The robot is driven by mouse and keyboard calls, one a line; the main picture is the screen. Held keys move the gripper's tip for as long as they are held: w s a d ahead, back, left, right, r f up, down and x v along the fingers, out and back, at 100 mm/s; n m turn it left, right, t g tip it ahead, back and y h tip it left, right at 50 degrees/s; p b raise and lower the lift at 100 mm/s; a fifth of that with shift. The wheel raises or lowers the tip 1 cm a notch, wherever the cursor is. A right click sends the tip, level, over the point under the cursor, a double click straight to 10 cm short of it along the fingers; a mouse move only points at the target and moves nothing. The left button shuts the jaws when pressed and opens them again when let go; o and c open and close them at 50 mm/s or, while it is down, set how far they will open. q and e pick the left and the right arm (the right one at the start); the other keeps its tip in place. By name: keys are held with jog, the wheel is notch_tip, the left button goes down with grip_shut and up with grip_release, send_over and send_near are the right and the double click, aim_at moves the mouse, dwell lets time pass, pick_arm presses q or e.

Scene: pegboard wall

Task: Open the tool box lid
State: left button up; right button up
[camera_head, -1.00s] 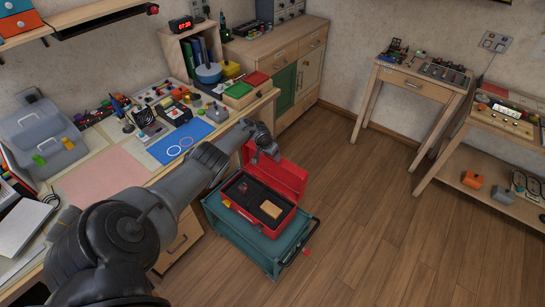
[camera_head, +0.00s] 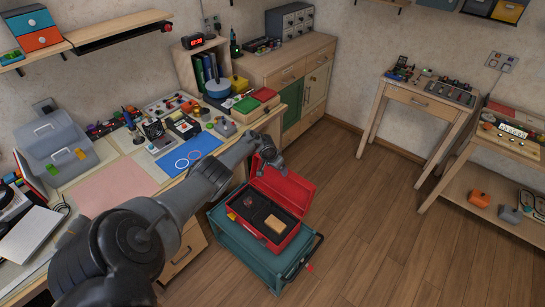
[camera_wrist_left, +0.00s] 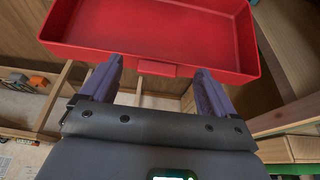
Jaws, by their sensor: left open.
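The red tool box (camera_head: 233,216) sits on a teal cart (camera_head: 250,254), its dark inner tray (camera_head: 262,206) exposed. Its red lid (camera_head: 294,190) stands raised at the back of the box. My left gripper (camera_head: 274,163) is beside the lid's upper edge in the head view. In the left wrist view the lid (camera_wrist_left: 155,28) fills the top, hollow side facing the camera, with a small latch tab (camera_wrist_left: 155,70) on its near edge. The left gripper (camera_wrist_left: 158,75) is open, its purple fingers on either side of the tab. Contact cannot be told. My right gripper is not in view.
The workbench (camera_head: 100,155) with tools and a blue mat (camera_head: 188,158) is to the left. A wooden cabinet (camera_head: 272,65) stands behind. Two tables (camera_head: 415,97) are at the right. The wooden floor (camera_head: 390,220) right of the cart is clear.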

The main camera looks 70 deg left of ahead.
pick_arm(q)
jog(key=p+v, duration=0.6)
jog(key=v, duration=0.2)
jog(key=shift+r, duration=0.35)
